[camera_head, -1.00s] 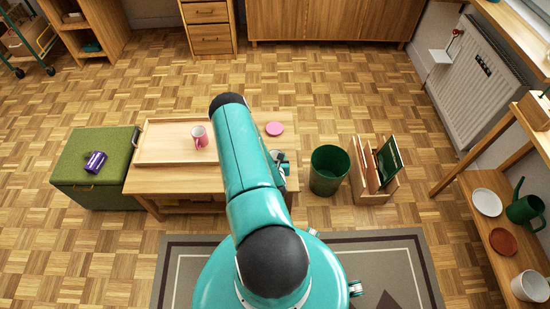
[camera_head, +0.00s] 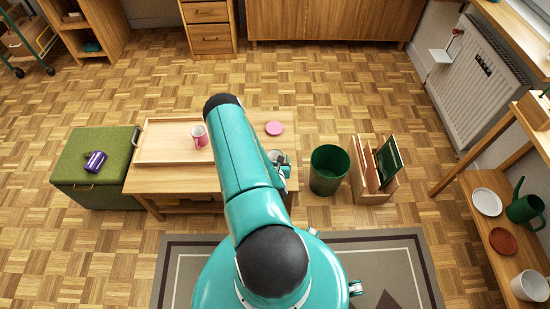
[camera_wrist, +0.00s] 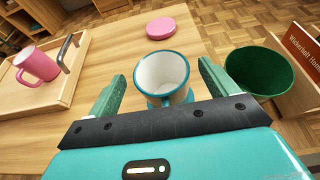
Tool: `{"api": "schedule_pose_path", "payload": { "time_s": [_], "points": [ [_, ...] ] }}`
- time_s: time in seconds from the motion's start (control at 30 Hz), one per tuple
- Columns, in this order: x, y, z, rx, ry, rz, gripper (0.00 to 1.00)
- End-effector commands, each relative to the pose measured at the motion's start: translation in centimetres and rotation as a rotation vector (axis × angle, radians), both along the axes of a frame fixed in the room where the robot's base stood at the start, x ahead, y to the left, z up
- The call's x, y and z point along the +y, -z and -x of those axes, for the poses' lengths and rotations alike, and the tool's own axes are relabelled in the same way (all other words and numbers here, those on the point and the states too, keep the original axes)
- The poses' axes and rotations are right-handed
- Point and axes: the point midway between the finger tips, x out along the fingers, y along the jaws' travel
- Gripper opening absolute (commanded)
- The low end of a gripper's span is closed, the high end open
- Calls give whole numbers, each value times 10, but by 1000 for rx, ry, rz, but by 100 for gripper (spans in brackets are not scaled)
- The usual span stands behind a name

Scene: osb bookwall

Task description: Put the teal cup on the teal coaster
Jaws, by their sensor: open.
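The teal cup (camera_wrist: 161,76), white inside with a teal rim, stands upright on the low wooden table. In the wrist view it is just ahead of and between the fingers of my gripper (camera_wrist: 162,70), which is open and empty. In the head view, my gripper (camera_head: 281,168) is partly hidden by my arm at the table's right end, beside the cup (camera_head: 274,156). A small flat teal thing (camera_head: 92,47) lies on the shelf at the upper left; I cannot tell whether it is the teal coaster.
A pink coaster (camera_wrist: 160,27) lies beyond the cup. A pink mug (camera_wrist: 37,64) stands on a wooden tray (camera_head: 165,158) to the left. A green bin (camera_head: 328,170) and a wooden file box (camera_head: 374,190) stand right of the table. A purple mug (camera_head: 95,162) is on a green box.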

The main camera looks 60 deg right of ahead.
Motion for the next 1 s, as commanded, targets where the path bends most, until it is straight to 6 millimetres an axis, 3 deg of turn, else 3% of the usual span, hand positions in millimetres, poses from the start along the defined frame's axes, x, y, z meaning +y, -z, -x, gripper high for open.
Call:
{"api": "schedule_pose_path", "payload": {
  "time_s": [0.3, 0.43, 0.83, 1.0],
  "points": [
    [58, -26, 29, 6, -4, -1, 85],
    [74, -34, 38, 4, -3, 0, 85],
    [83, -40, 43, -1, 0, 0, 85],
    [79, -51, 19, -74, 35, -52, 85]
  ]
}}
